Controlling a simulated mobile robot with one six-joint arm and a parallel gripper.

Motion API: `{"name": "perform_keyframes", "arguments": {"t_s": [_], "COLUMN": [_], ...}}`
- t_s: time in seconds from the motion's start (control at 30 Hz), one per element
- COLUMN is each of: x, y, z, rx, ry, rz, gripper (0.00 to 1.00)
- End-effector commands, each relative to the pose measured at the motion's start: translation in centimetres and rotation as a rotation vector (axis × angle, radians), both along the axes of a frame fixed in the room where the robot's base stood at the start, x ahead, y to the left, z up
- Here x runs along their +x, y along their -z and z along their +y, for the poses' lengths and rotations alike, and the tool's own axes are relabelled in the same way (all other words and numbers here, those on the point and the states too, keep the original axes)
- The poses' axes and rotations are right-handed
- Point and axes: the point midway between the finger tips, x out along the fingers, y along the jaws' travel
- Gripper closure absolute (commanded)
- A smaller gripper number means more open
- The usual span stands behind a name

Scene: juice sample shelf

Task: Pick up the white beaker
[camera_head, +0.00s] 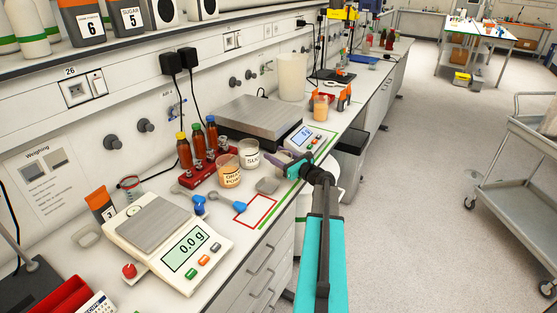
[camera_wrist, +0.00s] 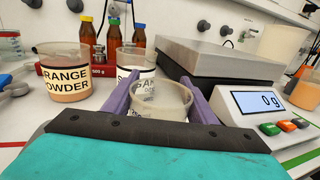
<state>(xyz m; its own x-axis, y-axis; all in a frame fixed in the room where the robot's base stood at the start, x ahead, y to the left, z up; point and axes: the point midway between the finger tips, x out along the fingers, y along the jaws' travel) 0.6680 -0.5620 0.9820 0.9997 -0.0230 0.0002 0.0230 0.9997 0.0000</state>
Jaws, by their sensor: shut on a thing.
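My gripper (camera_head: 290,163) is out over the bench, in front of the steel-plate scale. In the wrist view its two purple fingers (camera_wrist: 160,98) are shut on a small whitish beaker (camera_wrist: 161,96), one finger on each side.
An orange powder beaker (camera_head: 229,171) and a sugar beaker (camera_head: 249,153) stand to the left. The steel-plate scale (camera_head: 246,116) is close behind my gripper. A large whitish container (camera_head: 292,77) stands farther back.

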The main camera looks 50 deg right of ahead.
Motion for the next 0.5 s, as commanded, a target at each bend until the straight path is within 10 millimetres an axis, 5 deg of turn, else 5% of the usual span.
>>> {"name": "perform_keyframes", "arguments": {"t_s": [0.5], "x": [-0.1], "y": [-3.2], "z": [0.0], "rx": [-0.002], "ry": [0.001], "rz": [-0.002], "gripper": [0.72]}}
